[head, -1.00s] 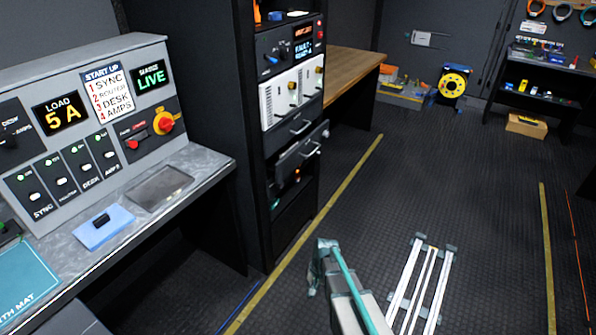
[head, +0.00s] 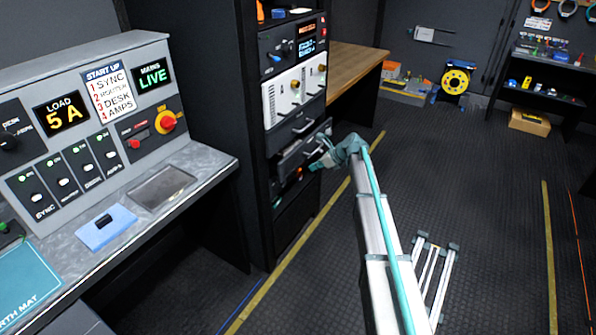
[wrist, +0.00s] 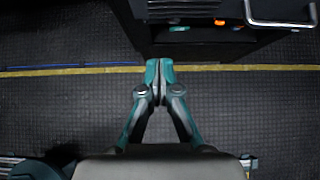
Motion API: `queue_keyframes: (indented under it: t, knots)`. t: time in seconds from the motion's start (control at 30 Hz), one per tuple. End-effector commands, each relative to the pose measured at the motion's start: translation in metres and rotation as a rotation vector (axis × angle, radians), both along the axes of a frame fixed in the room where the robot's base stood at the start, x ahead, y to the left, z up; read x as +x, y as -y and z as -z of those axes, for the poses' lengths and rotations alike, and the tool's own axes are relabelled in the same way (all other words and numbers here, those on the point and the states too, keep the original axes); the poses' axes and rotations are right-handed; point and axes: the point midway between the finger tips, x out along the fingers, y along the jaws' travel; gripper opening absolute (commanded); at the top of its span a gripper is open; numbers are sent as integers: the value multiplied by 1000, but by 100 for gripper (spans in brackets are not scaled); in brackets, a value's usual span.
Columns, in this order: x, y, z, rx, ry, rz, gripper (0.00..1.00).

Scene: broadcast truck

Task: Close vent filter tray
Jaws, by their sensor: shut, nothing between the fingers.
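A dark drawer with a silver handle (head: 312,153), which looks like the vent filter tray, stands out from the front of the black rack, below a flush drawer (head: 301,125). Its handle also shows large at the upper right of the wrist view (wrist: 282,22). My gripper (head: 316,166) is at the rack front, by the drawer's lower right side. In the wrist view my gripper (wrist: 159,64) is shut and empty, its fingertips together over the floor to the left of the handle. I cannot tell whether it touches the drawer.
An orange light (wrist: 220,22) glows in the rack below the drawer. The grey control desk (head: 205,160) stands at the left, and a wooden bench (head: 350,68) behind the rack. The floor (head: 480,190) at the right is largely clear.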

Motion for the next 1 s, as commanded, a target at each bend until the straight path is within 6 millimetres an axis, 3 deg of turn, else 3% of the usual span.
queue_keyframes:
  t: [0.27, 0.67, 1.0]
  knots:
    - [11, -15, 17, 5, -12, 8, 0]
    - [43, -58, 71, 3, -12, 7, 0]
    - [63, -87, 70, 2, -9, 8, 0]
